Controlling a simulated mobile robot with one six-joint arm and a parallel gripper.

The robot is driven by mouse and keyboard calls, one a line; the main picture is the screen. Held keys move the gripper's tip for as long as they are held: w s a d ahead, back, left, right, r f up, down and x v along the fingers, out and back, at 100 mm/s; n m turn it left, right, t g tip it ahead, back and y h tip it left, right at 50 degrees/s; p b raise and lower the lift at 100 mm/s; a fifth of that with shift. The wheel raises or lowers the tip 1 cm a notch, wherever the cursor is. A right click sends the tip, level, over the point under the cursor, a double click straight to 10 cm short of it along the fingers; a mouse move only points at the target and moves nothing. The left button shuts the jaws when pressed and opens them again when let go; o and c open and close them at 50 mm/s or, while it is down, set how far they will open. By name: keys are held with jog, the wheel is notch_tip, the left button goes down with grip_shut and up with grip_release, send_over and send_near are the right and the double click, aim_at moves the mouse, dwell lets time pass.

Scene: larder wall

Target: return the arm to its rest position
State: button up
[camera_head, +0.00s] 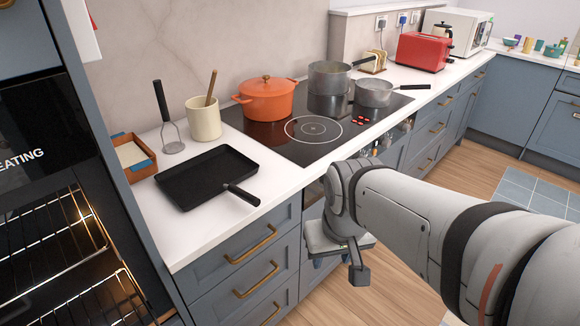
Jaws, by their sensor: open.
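My arm (405,215) reaches in from the lower right corner. Its wrist is bent downward beside the front edge of the worktop. My gripper (340,267) hangs below the wrist, in front of the blue drawers and over the floor. One dark finger shows clearly, and the other side is partly hidden. The gripper is open, and I see nothing held in it.
An orange pot (267,97) and grey pans (374,93) stand on the hob (300,150). Lit oven racks (75,265) show at left.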

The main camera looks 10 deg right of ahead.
jog(key=shift+s+a, duration=0.1)
jog(key=p+v, duration=0.2)
jog(key=w+p+v, duration=0.1)
jog(key=p+v, duration=0.2)
jog(key=shift+r, duration=0.4)
dwell(0.7)
